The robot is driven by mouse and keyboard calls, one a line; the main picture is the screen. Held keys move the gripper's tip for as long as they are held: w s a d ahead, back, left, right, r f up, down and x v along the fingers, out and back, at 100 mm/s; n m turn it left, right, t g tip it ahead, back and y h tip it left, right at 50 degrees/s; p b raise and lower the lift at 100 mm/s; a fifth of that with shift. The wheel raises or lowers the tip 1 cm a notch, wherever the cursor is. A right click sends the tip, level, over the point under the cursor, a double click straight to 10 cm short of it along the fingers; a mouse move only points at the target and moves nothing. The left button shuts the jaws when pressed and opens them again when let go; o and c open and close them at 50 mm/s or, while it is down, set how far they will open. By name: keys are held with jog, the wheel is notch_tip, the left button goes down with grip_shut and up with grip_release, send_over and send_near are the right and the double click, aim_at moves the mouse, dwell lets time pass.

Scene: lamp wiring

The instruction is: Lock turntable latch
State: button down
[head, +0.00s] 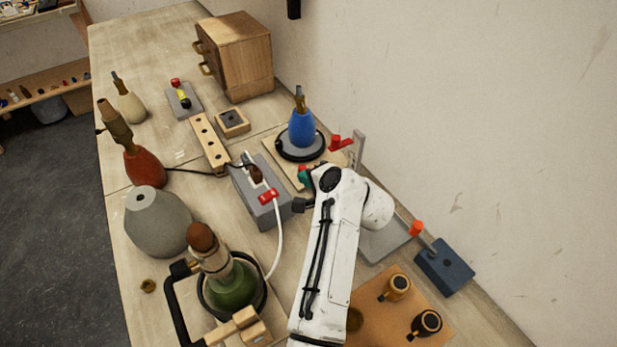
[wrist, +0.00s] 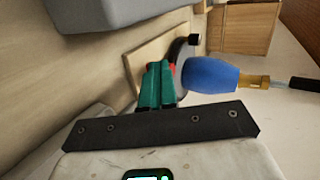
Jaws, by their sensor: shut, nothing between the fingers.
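The turntable shows in the head view as a dark round ring (head: 283,155) on a pale wooden board (head: 272,146). A blue lamp body (head: 301,129) stands upright on it; it also shows in the wrist view (wrist: 209,75). A red lever-like part (head: 340,142) sits at the board's right side, perhaps the latch. My gripper (head: 303,177) is at the board's near edge, with its teal fingers together and empty. In the wrist view the fingers (wrist: 158,83) point at the board (wrist: 136,65), with a small red part (wrist: 172,67) by their tips. Whether they touch it is unclear.
A grey box (head: 262,196) with a red part and white cable stands left of my gripper. A green lamp (head: 236,290) in a clamp is at the near left. A wooden drawer cabinet (head: 236,58) stands behind. The wall is close on the right.

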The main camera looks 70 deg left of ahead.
jog(key=shift+s+a, duration=0.15)
jog(key=shift+s, duration=0.1)
jog(key=shift+d+r+p, duration=0.5)
jog(key=shift+r+p, duration=0.15)
jog(key=shift+p, duration=0.55)
jog(key=p+v, duration=0.5)
jog(key=v, duration=0.4)
jog(key=shift+w+d+f, duration=0.2)
jog(key=shift+w+d, duration=0.15)
